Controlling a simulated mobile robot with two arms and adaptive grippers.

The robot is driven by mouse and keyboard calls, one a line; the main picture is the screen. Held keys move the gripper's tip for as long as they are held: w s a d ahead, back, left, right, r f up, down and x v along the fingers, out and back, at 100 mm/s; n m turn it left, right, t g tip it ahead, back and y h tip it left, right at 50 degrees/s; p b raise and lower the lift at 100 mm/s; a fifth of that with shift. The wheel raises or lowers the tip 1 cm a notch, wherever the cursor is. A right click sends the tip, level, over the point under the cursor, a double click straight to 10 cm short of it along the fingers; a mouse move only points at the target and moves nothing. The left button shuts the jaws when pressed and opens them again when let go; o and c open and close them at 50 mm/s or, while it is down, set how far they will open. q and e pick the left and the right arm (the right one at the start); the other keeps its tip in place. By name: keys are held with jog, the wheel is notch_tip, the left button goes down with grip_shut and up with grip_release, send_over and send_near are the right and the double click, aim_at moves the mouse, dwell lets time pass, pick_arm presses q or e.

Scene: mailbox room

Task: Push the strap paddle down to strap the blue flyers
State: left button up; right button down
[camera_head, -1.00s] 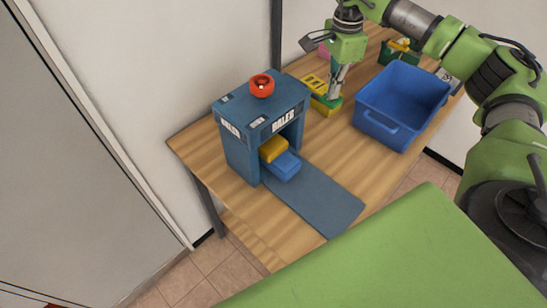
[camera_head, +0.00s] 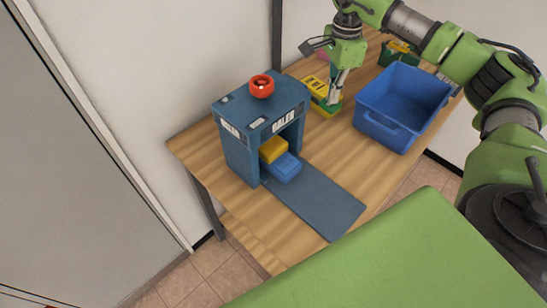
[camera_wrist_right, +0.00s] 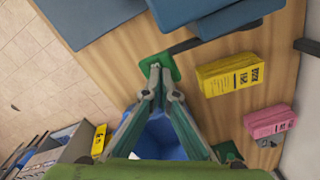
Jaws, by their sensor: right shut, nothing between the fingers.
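The blue baler (camera_head: 240,155) stands on the table, with blue flyers (camera_head: 287,168) in its opening and a yellow block (camera_head: 273,149) over them. In the head view the right gripper (camera_head: 334,98) is right of the baler. My left gripper is out of view.
A yellow packet (camera_wrist_right: 232,77) and a pink packet (camera_wrist_right: 270,122) lie on the table near the right gripper. A blue bin (camera_head: 385,125) stands to its right. A red knob (camera_head: 262,86) tops the baler. The flat bed (camera_head: 318,201) before the baler is clear.

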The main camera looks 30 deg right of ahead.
jog(key=shift+f, duration=0.15)
jog(key=shift+f+b, duration=0.3)
jog(key=shift+f, duration=0.3)
jog(key=shift+f+b, duration=0.3)
jog(key=shift+f, duration=0.3)
jog(key=shift+w+f, duration=0.1)
jog(key=shift+f, duration=0.05)
dwell(0.6)
